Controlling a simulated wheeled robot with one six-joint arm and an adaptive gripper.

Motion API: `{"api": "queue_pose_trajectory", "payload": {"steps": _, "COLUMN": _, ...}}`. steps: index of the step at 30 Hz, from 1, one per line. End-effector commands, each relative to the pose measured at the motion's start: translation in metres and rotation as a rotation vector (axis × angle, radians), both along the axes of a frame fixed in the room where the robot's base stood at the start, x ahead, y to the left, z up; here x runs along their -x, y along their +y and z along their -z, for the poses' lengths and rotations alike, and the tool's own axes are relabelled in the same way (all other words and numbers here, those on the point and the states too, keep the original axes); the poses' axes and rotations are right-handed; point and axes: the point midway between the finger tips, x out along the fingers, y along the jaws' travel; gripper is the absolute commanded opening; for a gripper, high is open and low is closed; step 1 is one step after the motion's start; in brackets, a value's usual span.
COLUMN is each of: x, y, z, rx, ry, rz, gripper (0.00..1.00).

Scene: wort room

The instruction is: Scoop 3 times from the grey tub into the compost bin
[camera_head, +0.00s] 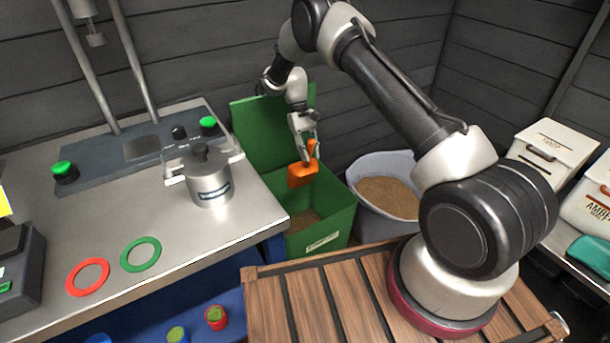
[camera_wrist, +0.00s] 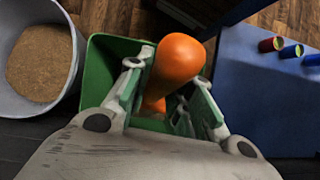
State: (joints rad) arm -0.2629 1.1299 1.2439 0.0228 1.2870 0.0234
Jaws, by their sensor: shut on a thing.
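My gripper (camera_head: 306,138) is shut on an orange scoop (camera_head: 302,174) and holds it over the green compost bin (camera_head: 341,222). The wrist view shows the scoop (camera_wrist: 178,62) between the two fingers of my gripper (camera_wrist: 172,100), with the bin (camera_wrist: 97,62) below. The bin's lid stands open at the back, and some brown material lies at its bottom. The grey tub (camera_head: 362,165) stands to the right of the bin, with brown grain in it. The tub (camera_wrist: 77,60) is at the left in the wrist view. Whether the scoop holds anything cannot be told.
A steel bench (camera_head: 225,228) with a lidded metal pot (camera_head: 209,184), a red ring (camera_head: 88,277) and a green ring (camera_head: 141,254) stands left of the bin. Small coloured cups sit on a blue shelf (camera_wrist: 255,85). White malt boxes (camera_head: 548,150) stand at the right.

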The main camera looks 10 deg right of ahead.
Motion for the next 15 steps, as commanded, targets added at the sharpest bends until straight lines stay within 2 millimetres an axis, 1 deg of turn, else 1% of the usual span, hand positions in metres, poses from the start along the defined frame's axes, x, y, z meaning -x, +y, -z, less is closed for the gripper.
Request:
{"api": "queue_pose_trajectory", "payload": {"steps": 2, "x": 0.000, "y": 0.000, "z": -0.003, "rx": -0.007, "ry": -0.028, "rz": 0.000, "gripper": 0.00}}
{"api": "queue_pose_trajectory", "payload": {"steps": 5, "x": 0.003, "y": -0.001, "z": -0.007, "rx": -0.029, "ry": -0.118, "rz": -0.001, "gripper": 0.00}}
{"api": "queue_pose_trajectory", "payload": {"steps": 15, "x": 0.010, "y": -0.002, "z": -0.016, "rx": -0.122, "ry": -0.491, "rz": -0.001, "gripper": 0.00}}
